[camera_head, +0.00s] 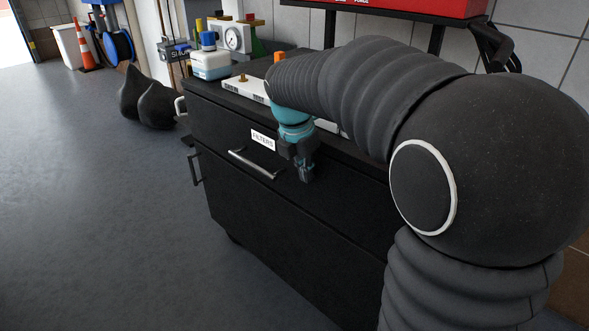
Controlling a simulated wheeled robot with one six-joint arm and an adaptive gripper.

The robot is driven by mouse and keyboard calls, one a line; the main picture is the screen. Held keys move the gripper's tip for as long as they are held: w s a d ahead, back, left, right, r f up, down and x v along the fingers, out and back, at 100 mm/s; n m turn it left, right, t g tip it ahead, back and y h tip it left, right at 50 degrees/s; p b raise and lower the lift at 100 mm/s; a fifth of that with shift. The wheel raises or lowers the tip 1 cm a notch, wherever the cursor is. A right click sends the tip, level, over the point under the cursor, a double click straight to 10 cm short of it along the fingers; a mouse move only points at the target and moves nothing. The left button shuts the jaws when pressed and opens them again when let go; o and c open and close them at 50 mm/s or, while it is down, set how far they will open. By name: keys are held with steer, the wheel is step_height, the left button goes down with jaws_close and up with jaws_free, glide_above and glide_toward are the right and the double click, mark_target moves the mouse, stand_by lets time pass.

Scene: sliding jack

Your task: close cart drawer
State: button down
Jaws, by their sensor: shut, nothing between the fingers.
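The black cart (290,245) stands in the middle of the view, with several items on its top. Its upper drawer front (216,128) carries a white "FILTERS" label (263,140) and a silver bar handle (252,163). The angle and my arm make it hard to tell how far this drawer is out. My gripper (305,176) is shut and empty, pointing down at the drawer front, just right of the handle. I cannot tell whether it touches the front. My arm hides the right part of the cart.
A white container with a blue cap (210,62) and a dial device (237,38) stand on the cart top. Dark bags (148,102), an orange cone (85,45) and a blue reel (118,47) stand at the back left. The floor (95,230) at left is clear.

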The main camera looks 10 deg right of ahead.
steer(key=shift+w+d+r, duration=0.1)
steer(key=shift+w+d, duration=0.15)
stand_by(0.3)
